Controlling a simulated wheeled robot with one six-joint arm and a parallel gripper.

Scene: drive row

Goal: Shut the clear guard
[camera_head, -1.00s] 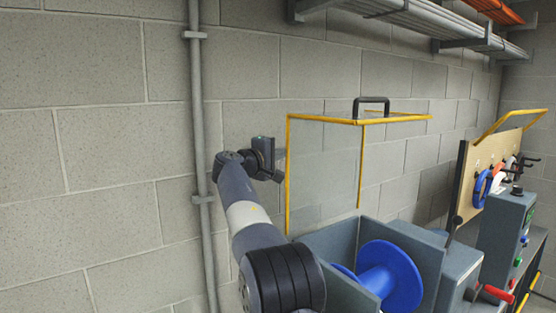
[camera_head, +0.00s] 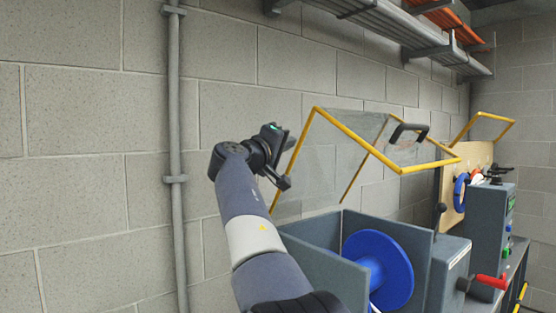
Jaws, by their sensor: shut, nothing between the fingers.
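The clear guard (camera_head: 345,135) has yellow edges and a black handle (camera_head: 408,132) on its top face. It stands tilted, partly open, above a grey open-topped housing (camera_head: 315,248) with a blue spool (camera_head: 385,270) in it. My gripper (camera_head: 287,183) is at the guard's left side, close to its yellow left edge. The fingers are shut with nothing between them. I cannot tell whether the gripper touches the guard.
A grey pipe (camera_head: 175,150) runs up the block wall to the left. A cable tray (camera_head: 400,35) hangs above. To the right are a red-handled lever (camera_head: 490,281), a grey control box (camera_head: 490,215) and a board with coloured items (camera_head: 453,190).

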